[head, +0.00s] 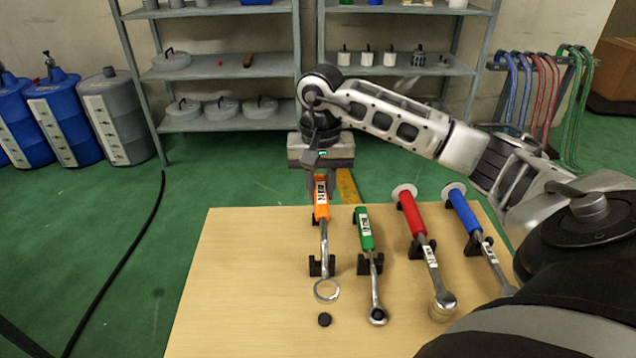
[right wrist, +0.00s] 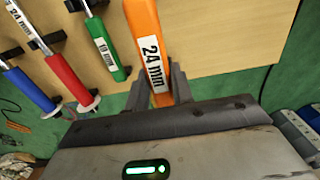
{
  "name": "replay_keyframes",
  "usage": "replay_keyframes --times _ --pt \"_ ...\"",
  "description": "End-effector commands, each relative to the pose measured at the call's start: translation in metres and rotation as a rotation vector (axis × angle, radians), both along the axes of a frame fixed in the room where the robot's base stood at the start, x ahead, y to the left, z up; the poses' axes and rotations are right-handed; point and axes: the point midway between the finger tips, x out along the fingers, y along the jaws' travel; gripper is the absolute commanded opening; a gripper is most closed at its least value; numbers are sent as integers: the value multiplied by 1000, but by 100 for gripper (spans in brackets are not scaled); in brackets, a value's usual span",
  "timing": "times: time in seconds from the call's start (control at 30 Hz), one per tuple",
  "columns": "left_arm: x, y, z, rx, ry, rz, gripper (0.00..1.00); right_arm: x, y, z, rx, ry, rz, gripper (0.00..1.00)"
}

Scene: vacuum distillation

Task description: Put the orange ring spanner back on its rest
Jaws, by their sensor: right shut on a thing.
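The orange ring spanner (head: 322,203) has an orange handle with a white label and a steel shaft ending in a ring at the near side. In the head view it lies along the left of the row, over a black rest (head: 322,266); I cannot tell whether it touches it. My right gripper (head: 320,178) is shut on the far end of the orange handle. In the right wrist view the handle (right wrist: 145,35), marked 24 mm, sits between the two fingers (right wrist: 162,92). My left gripper is in neither view.
To the right on the wooden table (head: 240,290) lie a green spanner (head: 366,230), a red-handled tool (head: 413,215) and a blue-handled tool (head: 464,212) on black rests. A small black disc (head: 325,320) lies near the ring. The table's left part is clear. Shelves (head: 220,66) stand behind.

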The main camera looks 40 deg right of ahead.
Motion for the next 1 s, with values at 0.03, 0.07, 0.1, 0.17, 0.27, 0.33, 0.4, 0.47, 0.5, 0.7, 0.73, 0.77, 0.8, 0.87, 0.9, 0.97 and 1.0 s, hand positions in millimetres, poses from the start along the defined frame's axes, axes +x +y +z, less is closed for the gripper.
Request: replay_keyframes --times 0.03,0.07,0.1,0.17,0.27,0.33,0.4,0.47,0.5,0.7,0.73,0.77,0.8,0.87,0.9,0.97,1.0 --pt "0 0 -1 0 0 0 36 1 -1 1 1 -2 -1 0" --pt "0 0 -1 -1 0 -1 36 1 -1 1 0 -1 -2 0" --pt "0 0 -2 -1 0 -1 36 1 -1 0 1 0 -1 0" --pt "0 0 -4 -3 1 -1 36 1 -1 -4 1 0 -1 0" --pt "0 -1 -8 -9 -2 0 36 1 -1 -10 1 0 -1 0" --pt "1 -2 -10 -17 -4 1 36 1 -1 -16 2 -1 -1 0" --pt "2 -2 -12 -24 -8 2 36 1 -1 -22 2 -1 -1 0" --pt "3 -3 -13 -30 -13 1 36 1 -1 -28 2 -1 -2 0" --pt "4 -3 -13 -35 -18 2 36 1 -1 -32 2 -1 -2 0" --pt "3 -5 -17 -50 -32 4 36 1 -1 -51 1 0 -1 0" --pt "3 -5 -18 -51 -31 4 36 1 -1 -53 2 -1 -1 0" --pt "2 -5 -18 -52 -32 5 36 1 -1 -55 2 -1 -1 0" --pt "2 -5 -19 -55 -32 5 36 1 -1 -57 2 -1 -2 0" --pt "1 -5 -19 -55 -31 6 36 1 -1 -58 3 -1 -2 0" --pt "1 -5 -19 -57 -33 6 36 1 -1 -59 3 -1 -2 0" --pt "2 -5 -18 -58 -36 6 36 1 -1 -59 3 -1 -2 0" --pt "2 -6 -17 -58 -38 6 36 1 -1 -59 3 -1 -2 0"
